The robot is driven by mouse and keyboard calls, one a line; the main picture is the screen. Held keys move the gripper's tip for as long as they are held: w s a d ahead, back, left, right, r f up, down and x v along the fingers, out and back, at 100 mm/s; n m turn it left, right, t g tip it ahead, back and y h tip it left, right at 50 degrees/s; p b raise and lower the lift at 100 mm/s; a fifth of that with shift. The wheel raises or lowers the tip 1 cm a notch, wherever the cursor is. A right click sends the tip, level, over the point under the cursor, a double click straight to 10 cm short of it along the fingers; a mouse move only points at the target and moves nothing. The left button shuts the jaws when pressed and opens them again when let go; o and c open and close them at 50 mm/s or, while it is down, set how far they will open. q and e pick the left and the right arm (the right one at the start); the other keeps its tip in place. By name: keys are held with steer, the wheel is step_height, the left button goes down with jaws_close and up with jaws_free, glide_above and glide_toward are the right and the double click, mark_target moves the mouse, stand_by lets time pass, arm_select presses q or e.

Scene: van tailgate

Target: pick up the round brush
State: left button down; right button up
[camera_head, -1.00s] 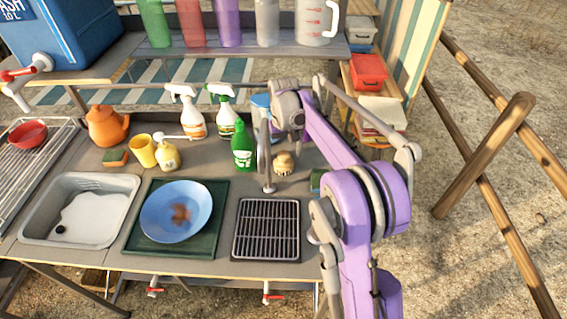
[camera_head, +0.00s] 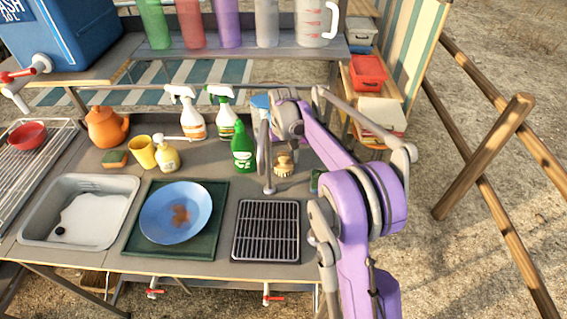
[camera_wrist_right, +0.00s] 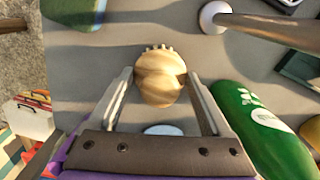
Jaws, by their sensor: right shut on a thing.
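The round brush (camera_head: 283,168), with a pale wooden head, is on the grey counter behind the drain grate in the head view. In the right wrist view the brush (camera_wrist_right: 160,78) sits between the two fingers, its bristles showing at the far edge. My right gripper (camera_wrist_right: 161,82) is shut on it. In the head view this gripper (camera_head: 284,153) reaches down at the brush from behind, partly hidden by my own wrist. I cannot tell whether the brush is clear of the counter. My left gripper is not in view.
A green bottle (camera_head: 242,150) and a grey upright post (camera_head: 265,160) stand close left of the brush. The grate (camera_head: 267,232) lies in front. A blue plate (camera_head: 176,212) and sink (camera_head: 82,183) are further left. Spray bottles (camera_head: 226,115) stand behind.

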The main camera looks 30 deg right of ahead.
mark_target(284, 154)
step_height(284, 154, up, 10)
stand_by(0.5)
